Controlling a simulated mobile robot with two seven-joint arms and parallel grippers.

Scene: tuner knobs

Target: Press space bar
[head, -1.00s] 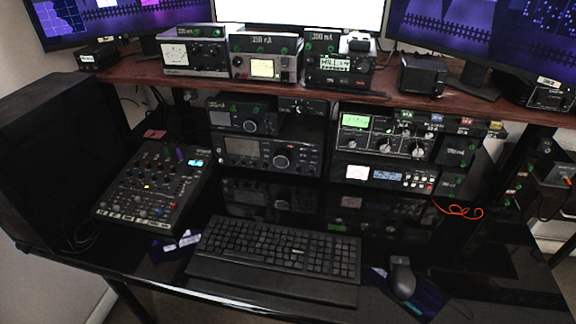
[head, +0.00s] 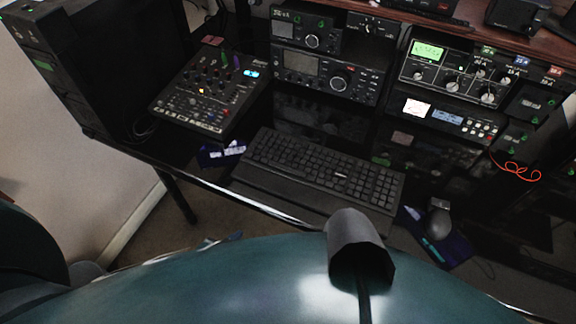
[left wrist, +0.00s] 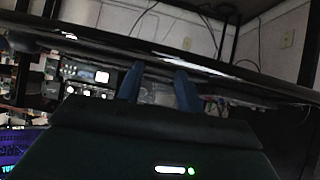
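The black keyboard (head: 322,166) lies on the dark desk in the middle of the head view, with a plain palm-rest strip along its near side. Its space bar is in the row nearest that strip, but I cannot pick it out clearly from the dark keys. My left gripper (left wrist: 157,78) shows two blue fingers standing apart in the left wrist view, with nothing between them. In the head view, only a small bluish bit of it (head: 224,239) seems to show past my body, short of the desk's front edge and apart from the keyboard. My right gripper is not in view.
A mixer (head: 212,92) stands left of the keyboard, and a mouse (head: 437,222) lies to its right. Radio units (head: 327,75) stand behind it. The desk's front edge (head: 262,207) lies between my body and the keyboard. A dark cabinet (head: 95,65) stands at the left.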

